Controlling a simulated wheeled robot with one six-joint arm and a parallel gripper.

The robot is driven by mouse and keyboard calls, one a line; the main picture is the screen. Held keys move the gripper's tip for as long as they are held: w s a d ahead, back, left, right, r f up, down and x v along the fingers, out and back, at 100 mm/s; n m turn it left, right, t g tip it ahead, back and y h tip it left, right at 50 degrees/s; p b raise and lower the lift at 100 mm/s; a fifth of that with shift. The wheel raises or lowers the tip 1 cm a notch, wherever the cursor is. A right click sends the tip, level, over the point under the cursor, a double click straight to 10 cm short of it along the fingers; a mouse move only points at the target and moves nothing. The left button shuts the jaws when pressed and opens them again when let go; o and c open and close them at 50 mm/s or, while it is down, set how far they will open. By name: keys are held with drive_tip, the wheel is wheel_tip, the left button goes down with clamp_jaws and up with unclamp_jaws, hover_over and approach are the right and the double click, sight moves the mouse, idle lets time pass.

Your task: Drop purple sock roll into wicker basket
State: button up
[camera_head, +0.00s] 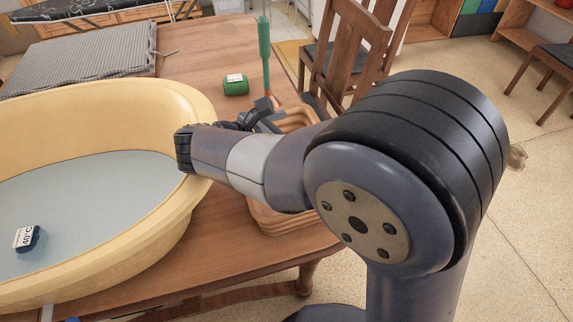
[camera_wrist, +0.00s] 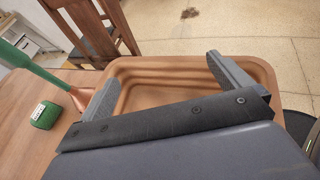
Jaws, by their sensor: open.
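No purple sock roll shows in either view. A tan-orange ribbed bin, perhaps the basket, stands at the table's right edge in the head view (camera_head: 275,222), partly hidden by my arm. In the wrist view the bin (camera_wrist: 262,75) lies beneath and beyond my gripper; the part of its inside that shows is empty. My gripper (camera_wrist: 165,88) is open, its two fingers spread wide over the bin with nothing seen between them. In the head view my gripper (camera_head: 265,112) is small and partly hidden behind my arm.
A yellow tub (camera_head: 200,108) of water holds a dark blue float (camera_head: 28,239) marked 40°C. A green roll (camera_head: 236,85) with a white label and a green-handled, orange-based tool (camera_head: 264,50) stand near the bin. A wooden chair (camera_head: 345,45) is behind.

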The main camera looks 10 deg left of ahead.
drive_tip(key=p+v, duration=0.1)
drive_tip(key=v, duration=0.9)
drive_tip(key=b+x, duration=0.1)
drive_tip(key=x, duration=1)
drive_tip(key=shift+r+p, duration=2.05)
drive_tip(key=shift+r, duration=0.1)
drive_tip(key=shift+f, duration=0.1)
